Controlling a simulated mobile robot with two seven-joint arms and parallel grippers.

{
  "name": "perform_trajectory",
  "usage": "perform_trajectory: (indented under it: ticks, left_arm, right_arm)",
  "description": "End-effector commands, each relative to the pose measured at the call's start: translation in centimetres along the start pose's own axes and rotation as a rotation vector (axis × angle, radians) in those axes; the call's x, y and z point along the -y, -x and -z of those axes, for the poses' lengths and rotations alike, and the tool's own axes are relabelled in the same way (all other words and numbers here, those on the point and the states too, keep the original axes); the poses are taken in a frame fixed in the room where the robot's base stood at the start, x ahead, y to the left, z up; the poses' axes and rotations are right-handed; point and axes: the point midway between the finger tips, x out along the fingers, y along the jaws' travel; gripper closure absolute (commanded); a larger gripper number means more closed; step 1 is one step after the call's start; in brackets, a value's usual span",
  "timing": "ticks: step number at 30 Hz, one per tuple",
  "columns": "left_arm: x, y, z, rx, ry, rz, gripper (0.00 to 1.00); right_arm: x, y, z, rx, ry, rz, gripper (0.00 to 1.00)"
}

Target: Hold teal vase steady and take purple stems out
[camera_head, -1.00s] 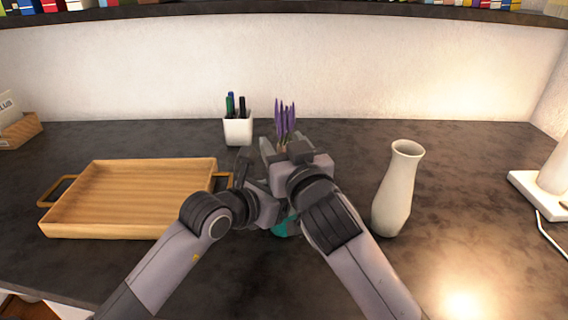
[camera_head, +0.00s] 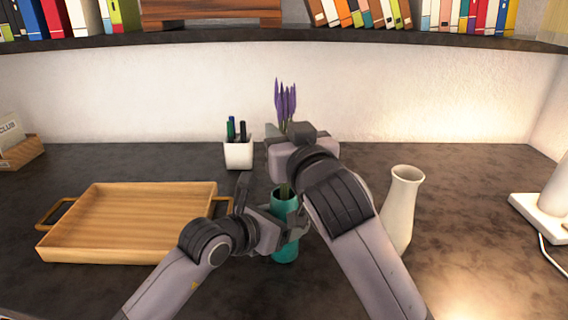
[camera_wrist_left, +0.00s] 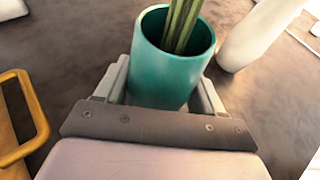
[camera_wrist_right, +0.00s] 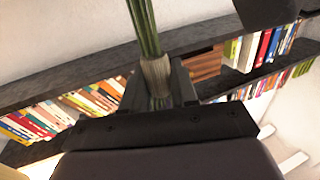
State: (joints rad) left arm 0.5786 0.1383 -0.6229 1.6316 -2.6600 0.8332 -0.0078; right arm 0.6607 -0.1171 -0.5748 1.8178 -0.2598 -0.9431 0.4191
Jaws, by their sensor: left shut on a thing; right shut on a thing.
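The teal vase (camera_head: 285,247) stands upright on the dark desk, near the middle of the head view. The purple stems (camera_head: 285,100) point upward above the vase. My right gripper (camera_head: 290,150) is shut on them; the right wrist view shows a pale wrapped part of the stems (camera_wrist_right: 155,75) between its fingers. In the left wrist view the green lower stems (camera_wrist_left: 182,25) are still inside the vase mouth.
A white vase (camera_head: 402,205) stands close to the right of my right arm. A wooden tray (camera_head: 130,222) lies at the left. A white pen cup (camera_head: 238,155) stands behind. A shelf with books (camera_head: 350,35) runs above the back wall. A white lamp base (camera_head: 540,215) is at far right.

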Motion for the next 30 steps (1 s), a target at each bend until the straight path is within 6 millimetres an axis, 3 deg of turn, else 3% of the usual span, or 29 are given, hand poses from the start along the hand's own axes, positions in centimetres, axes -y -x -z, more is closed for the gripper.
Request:
perform_trajectory:
  ticks: [3, 10, 16, 26, 27, 29, 30]
  left_arm:
    - [0.0, 0.0, 0.1, -0.001, 0.001, 0.001, 0.70]
    - [0.0, 0.0, 0.1, -0.001, 0.001, 0.001, 0.70]
    - [0.0, 0.0, 0.1, -0.001, 0.001, 0.001, 0.70]
    - [0.0, 0.0, 0.1, -0.001, 0.001, 0.001, 0.70]
    - [0.0, 0.0, 0.1, -0.001, 0.001, 0.001, 0.25]
    - [0.0, 0.0, 0.1, -0.001, 0.001, 0.001, 0.05]
    - [0.0, 0.0, 0.1, -0.001, 0.001, 0.001, 0.02]
  right_arm:
    - [0.1, 0.1, 3.8, -0.007, -0.002, 0.002, 1.00]
    - [0.1, 0.0, 8.5, -0.003, 0.000, 0.002, 1.00]
    - [0.0, 0.0, 10.3, 0.000, 0.001, 0.000, 1.00]
    - [0.0, 0.0, 10.7, 0.001, 0.000, 0.000, 1.00]
    - [0.0, 0.0, 10.6, 0.001, 0.000, 0.000, 1.00]
    - [0.0, 0.0, 10.6, 0.001, 0.000, 0.000, 1.00]
    - [0.0, 0.0, 10.6, 0.001, 0.000, 0.000, 1.00]
